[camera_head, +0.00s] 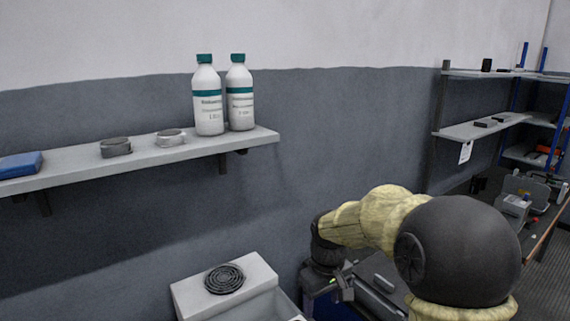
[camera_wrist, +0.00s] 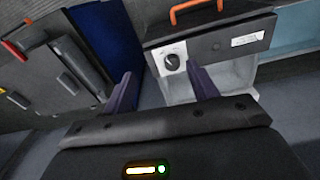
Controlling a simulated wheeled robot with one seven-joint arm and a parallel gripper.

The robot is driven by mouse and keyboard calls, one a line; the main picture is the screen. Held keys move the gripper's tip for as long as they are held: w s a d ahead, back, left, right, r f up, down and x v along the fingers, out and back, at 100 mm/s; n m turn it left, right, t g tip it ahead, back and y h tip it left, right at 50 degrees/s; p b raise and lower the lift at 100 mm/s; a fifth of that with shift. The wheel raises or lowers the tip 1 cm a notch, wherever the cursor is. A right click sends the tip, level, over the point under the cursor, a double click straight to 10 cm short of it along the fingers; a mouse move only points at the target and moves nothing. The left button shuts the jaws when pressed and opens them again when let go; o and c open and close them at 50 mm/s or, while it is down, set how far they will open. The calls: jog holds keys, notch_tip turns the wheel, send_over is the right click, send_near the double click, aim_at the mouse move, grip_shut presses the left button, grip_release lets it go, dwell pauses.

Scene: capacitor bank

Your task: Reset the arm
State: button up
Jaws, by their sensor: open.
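My arm rises at the lower right of the head view, with its yellowish links and dark round joint. My gripper (camera_head: 338,287) points down beside the white unit with a round black vent. In the wrist view my gripper (camera_wrist: 160,88) shows two dark purple fingers spread apart, with nothing between them. Beyond the fingers stands a dark-fronted unit (camera_wrist: 225,42) with an orange handle (camera_wrist: 195,8) and a black knob (camera_wrist: 172,63). A pale open recess lies below its front.
A wall shelf (camera_head: 75,164) holds two white bottles (camera_head: 208,100) with teal caps, two small round items and a blue box (camera_head: 20,165). The white unit (camera_head: 188,296) with the vent is below. A workbench with a clear container (camera_head: 513,205) and shelving stand at right.

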jog(key=s+d+f+m+t, duration=0.1)
jog(key=s+d+f+m, duration=0.1)
jog(key=s, duration=0.5)
jog(key=s+d+f+m, duration=0.2)
jog(key=s+d+m, duration=0.2)
jog(key=s, duration=0.4)
jog(key=shift+d+t+p, duration=0.3)
jog(key=shift+t+p, duration=0.05)
jog(key=shift+t, duration=0.05)
jog(key=shift+s, duration=0.1)
